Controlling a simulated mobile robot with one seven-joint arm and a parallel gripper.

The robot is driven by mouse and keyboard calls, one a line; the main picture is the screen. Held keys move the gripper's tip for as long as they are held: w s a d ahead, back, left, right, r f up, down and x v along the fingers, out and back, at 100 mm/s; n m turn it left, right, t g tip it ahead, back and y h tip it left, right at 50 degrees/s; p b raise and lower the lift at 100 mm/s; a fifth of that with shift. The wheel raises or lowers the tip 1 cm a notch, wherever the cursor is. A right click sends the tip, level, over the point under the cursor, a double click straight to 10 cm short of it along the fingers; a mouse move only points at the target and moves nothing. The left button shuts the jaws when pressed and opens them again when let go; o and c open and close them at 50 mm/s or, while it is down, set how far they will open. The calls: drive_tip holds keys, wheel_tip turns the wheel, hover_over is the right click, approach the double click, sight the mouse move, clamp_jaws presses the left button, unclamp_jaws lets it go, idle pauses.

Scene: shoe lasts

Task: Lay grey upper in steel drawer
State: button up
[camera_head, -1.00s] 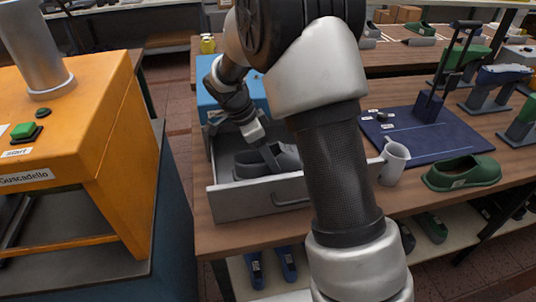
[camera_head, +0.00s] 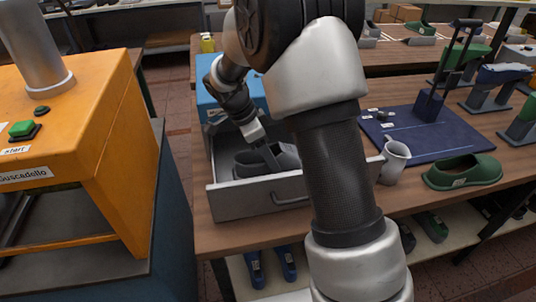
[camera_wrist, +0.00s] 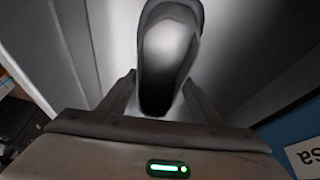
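The grey upper (camera_head: 249,161) is inside the open steel drawer (camera_head: 258,205), at the front of the blue cabinet. Its right end is partly hidden by my arm. Whether the upper rests on the drawer floor is hard to tell.
A grey mug (camera_head: 393,160) stands right of the drawer. A green shoe (camera_head: 462,173) lies farther right, by a blue mat (camera_head: 425,138). An orange machine (camera_head: 75,140) stands at the left across a gap. My arm hides the drawer's right part.

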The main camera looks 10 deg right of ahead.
drive_tip(key=o, duration=0.5)
drive_tip(key=p+v, duration=0.2)
drive_tip(key=v, duration=1.5)
drive_tip(key=shift+r, duration=0.25)
drive_tip(key=s+d+r+n+t+y, duration=0.1)
drive_tip(key=s+d+r+n, duration=0.25)
drive_tip(key=s, duration=0.25)
drive_tip(key=s+d+r+n+t+y, duration=0.1)
drive_tip(key=s+d+r+n+y, duration=0.1)
drive_tip(key=s+r+n, duration=0.3)
drive_tip(key=s+d+f+n+t+y, duration=0.1)
drive_tip(key=s+f+n+t, duration=0.1)
drive_tip(key=s+n, duration=0.35)
drive_tip(key=s+f+n+t+y, duration=0.1)
drive_tip(key=s+f+n+t, duration=0.1)
drive_tip(key=s, duration=0.6)
wheel_tip(320, 180, up, 12)
drive_tip(key=p, duration=1.2)
drive_tip(key=shift+s+n+p, duration=0.25)
drive_tip(key=shift+n+p, duration=0.05)
drive_tip(key=shift+n, duration=0.1)
